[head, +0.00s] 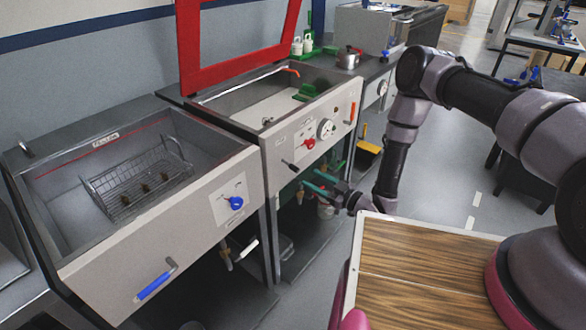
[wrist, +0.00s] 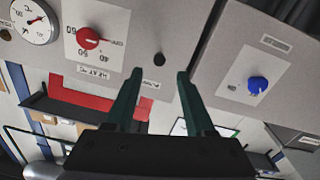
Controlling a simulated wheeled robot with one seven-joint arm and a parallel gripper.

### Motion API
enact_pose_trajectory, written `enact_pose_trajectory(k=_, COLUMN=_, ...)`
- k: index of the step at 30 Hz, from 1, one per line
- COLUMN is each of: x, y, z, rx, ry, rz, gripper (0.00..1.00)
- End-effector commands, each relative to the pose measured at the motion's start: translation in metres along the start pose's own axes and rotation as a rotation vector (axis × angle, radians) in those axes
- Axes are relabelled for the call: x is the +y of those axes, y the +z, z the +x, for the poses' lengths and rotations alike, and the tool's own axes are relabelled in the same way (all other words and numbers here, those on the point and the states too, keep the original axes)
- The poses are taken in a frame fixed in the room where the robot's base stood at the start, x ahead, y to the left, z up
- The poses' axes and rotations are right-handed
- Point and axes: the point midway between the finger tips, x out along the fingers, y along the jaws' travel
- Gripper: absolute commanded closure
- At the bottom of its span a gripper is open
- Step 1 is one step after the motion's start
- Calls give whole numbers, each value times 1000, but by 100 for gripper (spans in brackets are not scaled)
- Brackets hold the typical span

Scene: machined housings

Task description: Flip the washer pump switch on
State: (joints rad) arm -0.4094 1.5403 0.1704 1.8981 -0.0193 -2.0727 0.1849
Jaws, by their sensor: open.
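A small black switch (head: 291,167) sticks out of the front panel of the red-lidded unit (head: 272,152), left of a red knob (head: 308,143). In the wrist view the black switch (wrist: 159,60) is seen almost end on, just beyond and between my fingertips, near a small label. I cannot tell its on or off position, and no label clearly reads washer pump. My gripper (head: 310,181) has teal fingers and is open and empty, low in front of this panel. In the wrist view my gripper (wrist: 160,74) points at the panel, its fingers apart from the switch.
A blue knob (head: 236,202) sits on the left tank (head: 160,245), which holds a wire basket (head: 135,183) and has a blue handle (head: 157,280). A dial (head: 326,128) and an orange handle (head: 352,112) lie right of the red knob.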

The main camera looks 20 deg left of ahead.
Motion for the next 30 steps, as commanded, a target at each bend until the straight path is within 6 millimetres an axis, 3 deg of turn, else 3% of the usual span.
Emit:
enact_pose_trajectory(k=13, x=0, y=-1, z=80, rx=2, ry=-2, rz=-1, gripper=45)
enact_pose_trajectory(k=18, x=0, y=-1, z=93, rx=0, ry=0, rz=-1, gripper=45)
enact_pose_trajectory(k=27, x=1, y=-1, z=95, rx=0, ry=1, rz=1, gripper=45)
enact_pose_trajectory(k=28, x=1, y=-1, z=95, rx=0, ry=1, rz=1, gripper=53)
enact_pose_trajectory(k=30, x=1, y=-1, z=95, rx=0, ry=1, rz=1, gripper=80)
